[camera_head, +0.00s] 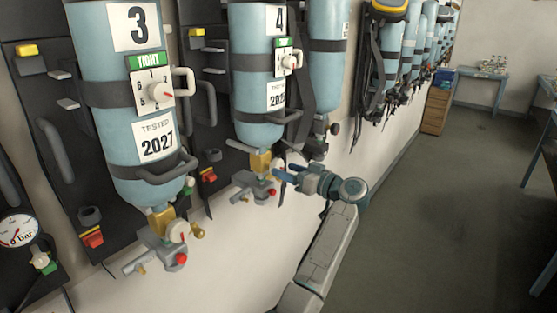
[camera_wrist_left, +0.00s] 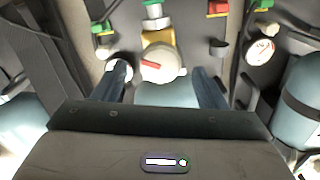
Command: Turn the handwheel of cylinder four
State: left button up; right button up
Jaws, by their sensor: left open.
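Cylinder four (camera_head: 258,110) is a pale blue cylinder with a "4" label, hung upside down on a dark backplate. Its brass valve (camera_head: 260,163) is at the bottom. The pale handwheel (camera_head: 277,165) is small and partly hidden by my fingers in the head view. In the left wrist view the round handwheel (camera_wrist_left: 160,63) shows a red mark and faces the camera, between the two blue fingers. My left gripper (camera_head: 286,172) is open in front of it, with a finger on each side. I cannot tell whether the fingers touch it. My right gripper is not in view.
Cylinder three (camera_head: 125,95) hangs at the left with its own handwheel (camera_head: 178,232) and a dial marked "TIGHT". A pressure gauge (camera_head: 16,230) is at far left. More sets line the wall. The floor (camera_head: 430,210) to the right is clear; a wooden cabinet (camera_head: 436,110) stands farther back.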

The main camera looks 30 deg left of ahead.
aim_at(280, 168)
pick_arm(q)
jog(key=a, duration=0.1)
jog(key=a+p, duration=0.1)
jog(key=shift+a+r, duration=0.2)
jog(key=shift+a, duration=0.15)
jog(key=shift+w+a+f, duration=0.15)
jog(key=shift+a, duration=0.35)
jog(key=c, duration=1)
